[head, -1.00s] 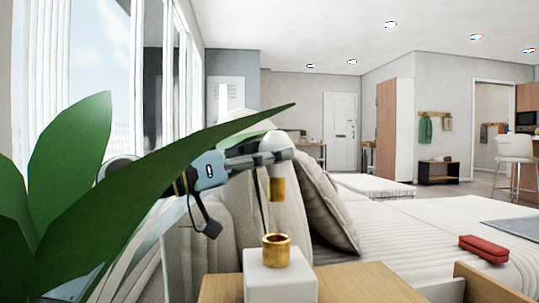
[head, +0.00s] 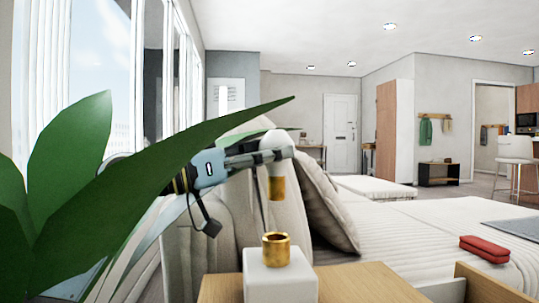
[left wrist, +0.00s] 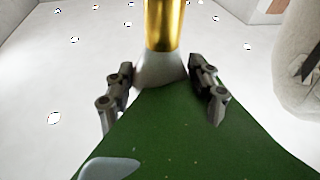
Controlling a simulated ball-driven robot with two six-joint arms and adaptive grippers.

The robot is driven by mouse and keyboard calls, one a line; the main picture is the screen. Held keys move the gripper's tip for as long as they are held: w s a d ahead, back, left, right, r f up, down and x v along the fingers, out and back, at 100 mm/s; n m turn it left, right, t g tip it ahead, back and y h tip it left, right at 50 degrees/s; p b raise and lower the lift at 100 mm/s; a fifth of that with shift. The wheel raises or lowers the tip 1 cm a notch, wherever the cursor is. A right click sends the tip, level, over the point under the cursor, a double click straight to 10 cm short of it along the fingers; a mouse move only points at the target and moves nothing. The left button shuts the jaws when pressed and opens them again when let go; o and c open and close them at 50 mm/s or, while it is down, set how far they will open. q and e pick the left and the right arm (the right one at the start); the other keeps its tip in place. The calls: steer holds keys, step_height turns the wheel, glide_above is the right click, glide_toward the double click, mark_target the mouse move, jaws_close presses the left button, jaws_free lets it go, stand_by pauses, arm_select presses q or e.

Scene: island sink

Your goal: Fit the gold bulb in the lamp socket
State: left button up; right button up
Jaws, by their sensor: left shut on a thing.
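The bulb has a pale rounded top (head: 277,144) and a gold base (head: 277,188) that points down. My left gripper (head: 272,155) is shut on the pale part, coming in from the left. The lamp socket is a gold ring (head: 276,251) on a white block (head: 280,280). The bulb's base hangs above the socket with a clear gap, nearly in line with it in the head view; the depth offset cannot be told. In the left wrist view the gold base (left wrist: 164,25) shows at the top, with the gripper fingers (left wrist: 162,88) below. My right gripper is not in view.
A large green plant leaf (head: 190,150) crosses in front of my left arm. The white block stands on a wooden surface (head: 355,284). A bed with a pillow (head: 322,205) lies behind, with a red case (head: 484,249) on it at the right.

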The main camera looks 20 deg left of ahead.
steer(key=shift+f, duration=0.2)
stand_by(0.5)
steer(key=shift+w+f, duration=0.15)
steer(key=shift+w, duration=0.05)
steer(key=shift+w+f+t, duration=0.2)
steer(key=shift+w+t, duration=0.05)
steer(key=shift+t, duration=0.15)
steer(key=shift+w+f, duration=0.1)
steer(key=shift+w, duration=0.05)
arm_select(q)
steer(key=shift+f+b, duration=0.5)
steer(key=shift+b, duration=0.05)
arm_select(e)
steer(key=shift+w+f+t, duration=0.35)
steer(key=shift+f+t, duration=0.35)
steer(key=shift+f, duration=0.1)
arm_select(q)
steer(key=shift+f, duration=0.2)
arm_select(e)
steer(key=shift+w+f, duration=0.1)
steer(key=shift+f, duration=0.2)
arm_select(q)
steer(key=shift+f+b, duration=0.2)
steer(key=shift+b, duration=0.1)
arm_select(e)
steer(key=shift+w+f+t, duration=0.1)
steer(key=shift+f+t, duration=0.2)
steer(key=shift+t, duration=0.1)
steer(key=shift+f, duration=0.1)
